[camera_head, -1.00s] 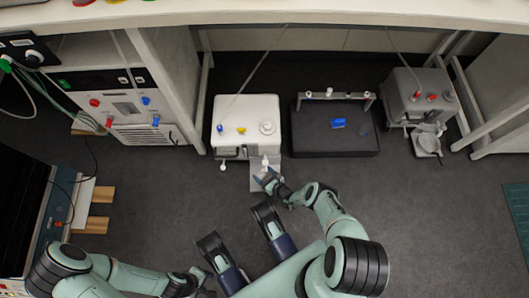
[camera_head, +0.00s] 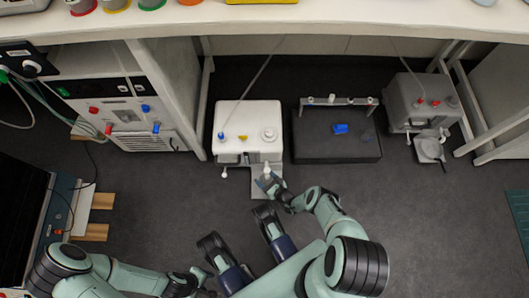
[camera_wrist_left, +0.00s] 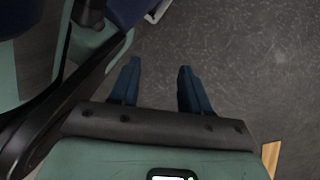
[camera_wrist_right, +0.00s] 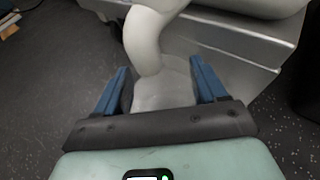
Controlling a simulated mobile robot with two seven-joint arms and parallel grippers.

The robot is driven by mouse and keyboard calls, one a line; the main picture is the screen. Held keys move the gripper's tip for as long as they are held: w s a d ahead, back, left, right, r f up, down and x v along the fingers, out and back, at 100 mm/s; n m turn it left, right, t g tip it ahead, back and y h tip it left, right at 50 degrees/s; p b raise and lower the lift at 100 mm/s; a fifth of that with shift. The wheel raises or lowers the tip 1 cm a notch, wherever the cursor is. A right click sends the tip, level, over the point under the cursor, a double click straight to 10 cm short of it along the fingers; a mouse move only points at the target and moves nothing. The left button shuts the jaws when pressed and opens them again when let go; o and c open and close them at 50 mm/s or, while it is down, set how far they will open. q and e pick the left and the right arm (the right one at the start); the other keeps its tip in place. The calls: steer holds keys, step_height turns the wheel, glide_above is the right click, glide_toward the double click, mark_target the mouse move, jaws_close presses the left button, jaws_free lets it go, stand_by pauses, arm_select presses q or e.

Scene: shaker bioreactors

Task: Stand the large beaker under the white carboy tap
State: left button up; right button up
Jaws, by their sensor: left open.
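The white carboy (camera_head: 248,128) stands on the floor under the bench. Its white tap (camera_head: 267,171) points toward me above a grey plate (camera_head: 266,192). My right gripper (camera_head: 268,182) is at the tap. In the right wrist view a pale, see-through body, apparently the large beaker (camera_wrist_right: 170,92), fills the space between my right gripper's (camera_wrist_right: 160,72) fingers. The curved white spout (camera_wrist_right: 148,45) comes down right over it. The beaker's base is hidden, so I cannot tell whether it touches the plate. My left gripper (camera_head: 238,222) is open and empty; it also shows in the left wrist view (camera_wrist_left: 158,70).
A black tray (camera_head: 338,148) with a small rack stands right of the carboy. A grey carboy (camera_head: 421,100) stands further right. A control unit (camera_head: 125,108) and bench legs flank the left. The bench edge (camera_head: 320,28) overhangs behind. The floor in front is clear.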

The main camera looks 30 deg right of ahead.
steer(key=o, duration=0.5)
steer(key=shift+d, duration=0.1)
arm_select(q)
steer(key=w+d+r+t+p, duration=0.1)
steer(key=w+r+t+p, duration=0.3)
steer(key=w+r, duration=0.3)
steer(key=w+p, duration=0.1)
steer(key=w, duration=0.3)
steer(key=shift+d+r+m+p, duration=0.25)
steer(key=shift+r+m+p, duration=0.05)
steer(key=shift+m+p, duration=0.1)
arm_select(e)
steer(key=v, duration=1.3)
steer(key=shift+s, duration=0.2)
